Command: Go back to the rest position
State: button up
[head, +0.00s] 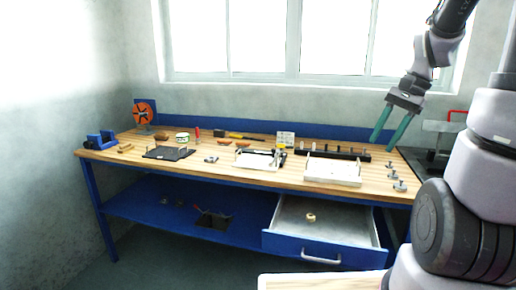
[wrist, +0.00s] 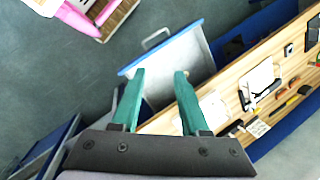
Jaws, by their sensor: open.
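My gripper (head: 393,124) is raised above the right end of the workbench (head: 228,171), with its green fingers pointing down. It is open and nothing shows between the fingers. In the wrist view my gripper (wrist: 158,78) also has its two green fingers apart and empty. The open drawer (head: 325,222) lies below, and it also shows past the fingertips in the wrist view (wrist: 165,50). No rest position is marked in either view.
The bench top holds a white tray (head: 333,172), a dark mat (head: 168,153), a black rack (head: 332,153), a blue vise (head: 99,140) and several small parts. A small tan ring (head: 311,217) lies in the drawer. A window (head: 313,40) is behind the bench.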

jog(key=s+a+r+n+t+h, duration=0.1)
jog(key=s+a+r+n+t, duration=0.5)
jog(key=r, duration=0.5)
jog(key=shift+s+a+t+h, duration=0.3)
jog(key=shift+s+a+h, duration=0.1)
jog(key=shift+s+a, duration=0.2)
